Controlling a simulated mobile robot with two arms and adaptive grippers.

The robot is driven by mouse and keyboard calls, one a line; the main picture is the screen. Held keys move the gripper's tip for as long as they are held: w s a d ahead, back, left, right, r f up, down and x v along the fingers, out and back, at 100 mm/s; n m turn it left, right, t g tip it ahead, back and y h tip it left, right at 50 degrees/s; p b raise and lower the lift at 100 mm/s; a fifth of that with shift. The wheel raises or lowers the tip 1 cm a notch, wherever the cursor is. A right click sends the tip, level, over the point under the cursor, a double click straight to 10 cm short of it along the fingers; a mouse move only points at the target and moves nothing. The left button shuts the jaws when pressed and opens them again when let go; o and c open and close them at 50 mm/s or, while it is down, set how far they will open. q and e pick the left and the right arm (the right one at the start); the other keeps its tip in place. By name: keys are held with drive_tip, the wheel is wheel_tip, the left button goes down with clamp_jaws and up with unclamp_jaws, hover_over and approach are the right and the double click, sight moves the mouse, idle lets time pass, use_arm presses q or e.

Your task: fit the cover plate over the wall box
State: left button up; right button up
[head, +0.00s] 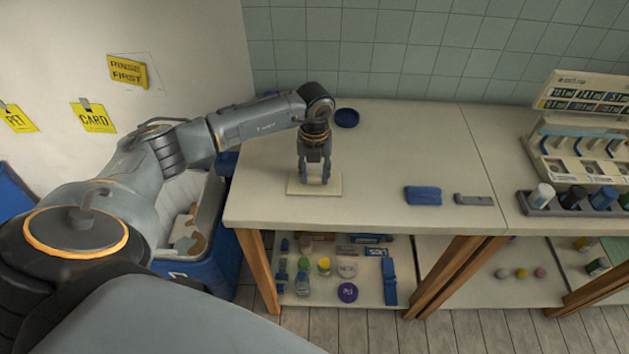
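A flat cream square plate (296,186) lies on the pale tabletop near its left end. It looks like the cover plate, but I cannot tell for sure. My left gripper (315,178) points straight down at the middle of this plate, with its fingertips at or just above it. The fingers are apart with something pale between them; I cannot tell whether that is a held part or only the surface behind. No wall box can be made out clearly; the gripper hides the plate's middle. My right gripper is not in view.
A blue round dish (347,118) stands behind the gripper. A blue block (423,195) and a grey piece (473,199) lie to the right. A rack of small bottles (545,206) is farther right. A blue bin (212,260) stands left of the table.

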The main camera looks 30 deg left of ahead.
use_arm(q)
drive_tip(key=c, duration=0.3)
drive_tip(key=shift+r, duration=0.1)
drive_tip(key=shift+r+b, duration=0.55)
drive_tip(key=shift+b, duration=0.1)
drive_tip(key=s+a+r+b, duration=0.1)
drive_tip(key=s+r+b, duration=0.1)
drive_tip(key=s+r, duration=0.2)
drive_tip(key=s+a+r+b, duration=0.2)
drive_tip(key=s+r, duration=0.1)
drive_tip(key=s, duration=0.1)
drive_tip(key=s+a+r+b, duration=0.2)
drive_tip(key=s+r, duration=0.2)
drive_tip(key=s, duration=0.1)
drive_tip(key=shift+r, duration=0.35)
